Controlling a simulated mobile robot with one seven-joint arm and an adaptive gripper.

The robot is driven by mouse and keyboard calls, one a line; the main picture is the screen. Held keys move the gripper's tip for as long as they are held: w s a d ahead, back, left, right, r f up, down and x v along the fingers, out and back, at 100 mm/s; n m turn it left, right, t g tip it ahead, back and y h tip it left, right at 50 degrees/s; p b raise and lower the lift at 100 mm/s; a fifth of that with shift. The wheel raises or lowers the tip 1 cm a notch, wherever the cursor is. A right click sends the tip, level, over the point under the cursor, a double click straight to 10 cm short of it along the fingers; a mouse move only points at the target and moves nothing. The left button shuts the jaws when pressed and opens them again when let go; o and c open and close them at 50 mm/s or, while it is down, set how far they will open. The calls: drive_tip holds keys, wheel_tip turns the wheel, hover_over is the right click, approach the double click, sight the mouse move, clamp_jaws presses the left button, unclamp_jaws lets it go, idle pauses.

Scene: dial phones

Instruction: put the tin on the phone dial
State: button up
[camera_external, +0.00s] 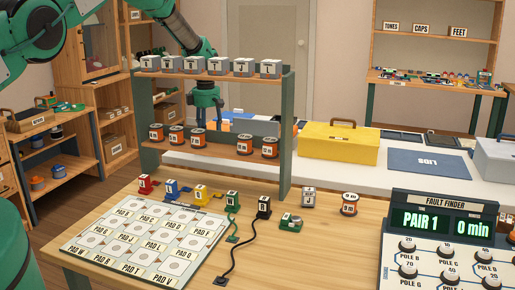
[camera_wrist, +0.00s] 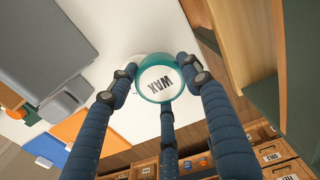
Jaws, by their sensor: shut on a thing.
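My gripper (camera_wrist: 160,82) is shut on a round tin (camera_wrist: 154,84) with a teal rim and a white face marked WAX, held between its dark blue fingers in the wrist view. In the external view my gripper (camera_external: 207,124) points down behind the open rack, and the tin cannot be made out there. A pale round shape (camera_wrist: 134,66) shows just behind the tin's left edge in the wrist view; I cannot tell whether it is the phone dial. No phone is clearly seen in the external view.
The wooden rack (camera_external: 215,74) with labelled boxes and spools stands between the camera and my gripper. Behind it a white counter (camera_external: 270,169) holds a yellow toolbox (camera_external: 338,142) and a blue mat (camera_external: 428,163). The pad board (camera_external: 150,240) and fault finder (camera_external: 445,225) are in front.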

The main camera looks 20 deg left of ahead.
drive_tip(key=shift+f, duration=0.15)
drive_tip(key=o, duration=1.2)
wheel_tip(320, 180, up, 12)
drive_tip(key=shift+r, duration=0.2)
idle(0.4)
